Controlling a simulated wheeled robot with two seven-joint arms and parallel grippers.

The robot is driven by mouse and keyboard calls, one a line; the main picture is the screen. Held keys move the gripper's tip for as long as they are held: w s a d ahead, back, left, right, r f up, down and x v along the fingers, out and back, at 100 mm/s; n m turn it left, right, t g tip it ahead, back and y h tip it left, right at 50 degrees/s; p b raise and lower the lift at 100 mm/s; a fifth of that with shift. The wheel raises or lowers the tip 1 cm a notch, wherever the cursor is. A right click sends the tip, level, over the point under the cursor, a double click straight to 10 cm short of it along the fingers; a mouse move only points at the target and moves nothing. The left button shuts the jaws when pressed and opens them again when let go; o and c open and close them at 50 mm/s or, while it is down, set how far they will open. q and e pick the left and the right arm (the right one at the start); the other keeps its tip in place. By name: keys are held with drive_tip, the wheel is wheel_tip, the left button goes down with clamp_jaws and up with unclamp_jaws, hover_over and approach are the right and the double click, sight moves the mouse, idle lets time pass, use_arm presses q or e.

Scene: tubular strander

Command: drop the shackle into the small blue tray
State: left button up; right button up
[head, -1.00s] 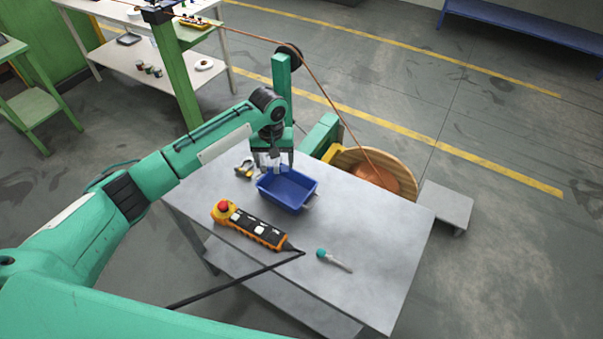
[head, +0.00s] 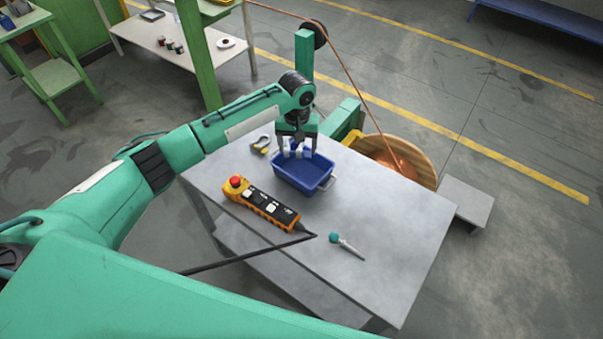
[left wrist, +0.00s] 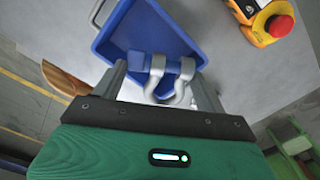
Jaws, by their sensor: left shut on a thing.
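The small blue tray (head: 303,175) stands on the grey table, and it also shows in the left wrist view (left wrist: 111,30). My left gripper (head: 297,150) is over the tray's far end, pointing down. In the left wrist view the grey metal shackle (left wrist: 182,68), with a blue part (left wrist: 138,61) beside it, lies between the fingers of my left gripper (left wrist: 165,75). The gripper is shut on the shackle, which appears above the tray's near edge in that view. I cannot tell the exact height above the tray floor. My right gripper is not in view.
An orange and black pendant control (head: 264,206) with a red button and a cable lies on the grey table (head: 400,225). A teal-ended tool (head: 346,244) lies at the front. A wooden reel (head: 412,155) stands behind the table.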

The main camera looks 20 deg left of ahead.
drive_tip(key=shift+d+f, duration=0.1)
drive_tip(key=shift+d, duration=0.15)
use_arm(q)
drive_tip(key=o, duration=1.4)
drive_tip(key=shift+f, duration=0.1)
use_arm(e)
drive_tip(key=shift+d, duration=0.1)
use_arm(q)
drive_tip(key=shift+o, duration=0.2)
wheel_tip(320, 180, up, 14)
drive_tip(key=b, duration=0.3)
drive_tip(key=shift+b, duration=0.3)
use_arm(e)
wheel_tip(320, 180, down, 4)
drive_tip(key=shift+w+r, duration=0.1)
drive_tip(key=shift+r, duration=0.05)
use_arm(q)
drive_tip(key=shift+f, duration=0.1)
